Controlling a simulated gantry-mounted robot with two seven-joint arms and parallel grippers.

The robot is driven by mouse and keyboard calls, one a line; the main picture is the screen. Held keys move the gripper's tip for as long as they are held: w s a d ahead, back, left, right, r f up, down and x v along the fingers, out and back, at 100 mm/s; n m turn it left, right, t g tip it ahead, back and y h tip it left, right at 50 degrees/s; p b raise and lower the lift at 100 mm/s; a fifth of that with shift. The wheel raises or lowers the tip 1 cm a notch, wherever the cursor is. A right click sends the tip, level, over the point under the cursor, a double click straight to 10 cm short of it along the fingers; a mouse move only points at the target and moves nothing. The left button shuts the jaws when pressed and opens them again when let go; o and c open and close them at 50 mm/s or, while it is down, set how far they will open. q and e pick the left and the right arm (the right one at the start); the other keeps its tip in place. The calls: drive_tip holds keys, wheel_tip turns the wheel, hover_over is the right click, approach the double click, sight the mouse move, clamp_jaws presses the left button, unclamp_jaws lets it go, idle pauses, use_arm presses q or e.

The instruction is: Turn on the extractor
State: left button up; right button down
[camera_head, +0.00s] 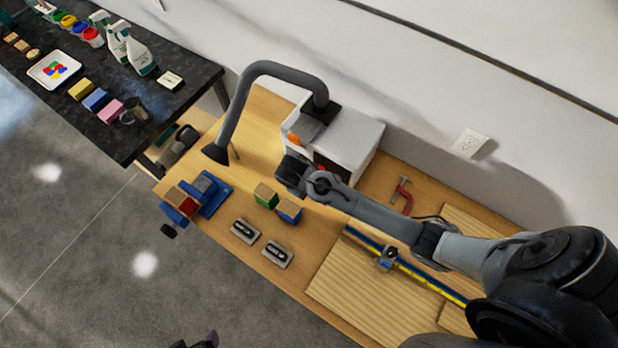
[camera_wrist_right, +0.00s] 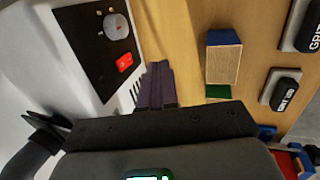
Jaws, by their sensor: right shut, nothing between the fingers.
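The extractor (camera_head: 357,137) is a white box on the wooden bench against the wall, with a grey bent hose (camera_head: 238,101) ending in a nozzle. In the right wrist view its black panel (camera_wrist_right: 90,40) shows a round grey knob (camera_wrist_right: 116,26) and a red switch (camera_wrist_right: 124,62). I cannot tell the switch's position. My right gripper (camera_wrist_right: 157,72) is shut and empty, its fingertips close beside the panel's edge near the red switch, apparently not touching it. In the head view my right arm covers part of the extractor's front. A dark piece, likely my left gripper (camera_head: 200,342), barely shows at the bottom edge.
A green block (camera_head: 265,195) and a blue block (camera_head: 289,211) stand near the right gripper, with two grit-labelled sanding blocks (camera_head: 245,231) in front. A blue vise (camera_head: 205,193) is at the bench's left end. A red clamp (camera_head: 401,195) lies right of the extractor.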

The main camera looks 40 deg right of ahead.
use_arm(q)
drive_tip(key=shift+s+d+f, duration=0.15)
drive_tip(key=shift+d+f, duration=0.1)
drive_tip(key=shift+f, duration=0.25)
use_arm(e)
drive_tip(key=shift+w+d+r+t, duration=0.15)
drive_tip(key=shift+w+r, duration=0.2)
drive_tip(key=shift+w, duration=0.25)
drive_tip(key=shift+w+d+r+t, duration=0.15)
drive_tip(key=shift+w+r, duration=0.2)
drive_tip(key=shift+w, duration=0.25)
use_arm(q)
drive_tip(key=shift+a, duration=0.1)
use_arm(e)
drive_tip(key=shift+f, duration=0.1)
use_arm(q)
drive_tip(key=shift+r, duration=0.2)
use_arm(e)
drive_tip(key=w+d+f, duration=0.2)
drive_tip(key=d+f, duration=0.4)
drive_tip(key=f, duration=0.3)
drive_tip(key=shift+d+f, duration=0.35)
drive_tip(key=shift+f, duration=0.05)
